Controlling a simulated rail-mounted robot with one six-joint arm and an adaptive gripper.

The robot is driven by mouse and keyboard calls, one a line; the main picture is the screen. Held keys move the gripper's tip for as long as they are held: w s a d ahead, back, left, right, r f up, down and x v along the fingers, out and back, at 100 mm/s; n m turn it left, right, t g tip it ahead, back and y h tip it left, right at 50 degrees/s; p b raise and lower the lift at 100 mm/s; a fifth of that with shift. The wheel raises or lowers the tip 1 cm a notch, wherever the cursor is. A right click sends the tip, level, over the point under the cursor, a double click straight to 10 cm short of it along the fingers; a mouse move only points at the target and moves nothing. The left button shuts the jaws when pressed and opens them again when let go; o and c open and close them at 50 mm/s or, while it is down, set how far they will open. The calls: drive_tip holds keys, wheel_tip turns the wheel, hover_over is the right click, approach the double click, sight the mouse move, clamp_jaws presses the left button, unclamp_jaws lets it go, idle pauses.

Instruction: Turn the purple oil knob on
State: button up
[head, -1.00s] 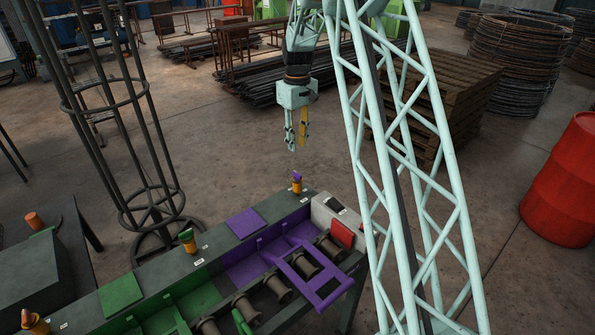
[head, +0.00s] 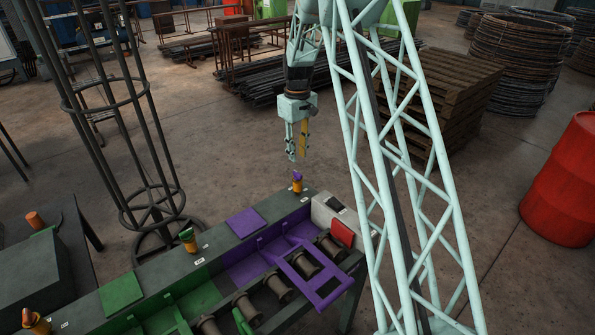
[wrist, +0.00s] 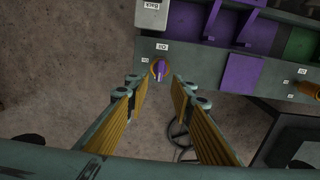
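The purple oil knob (head: 297,176) sits on an orange base on the dark bench top, near the bench's right end. In the wrist view the purple oil knob (wrist: 160,69) shows just past my fingertips, centred between them, with an "Oil" label beside it. My gripper (head: 297,158) hangs pointing down just above the knob, apart from it. In the wrist view my gripper (wrist: 161,90) has its two yellow-padded fingers spread apart with nothing between them.
A green knob (head: 187,237) on an orange base stands further left on the bench. A purple plate (head: 243,222) and a purple frame (head: 309,277) lie near the oil knob. A grey box with a red panel (head: 341,233) is to its right.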

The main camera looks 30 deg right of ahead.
sight(298, 172)
drive_tip(key=shift+f, duration=4.45)
clamp_jaws()
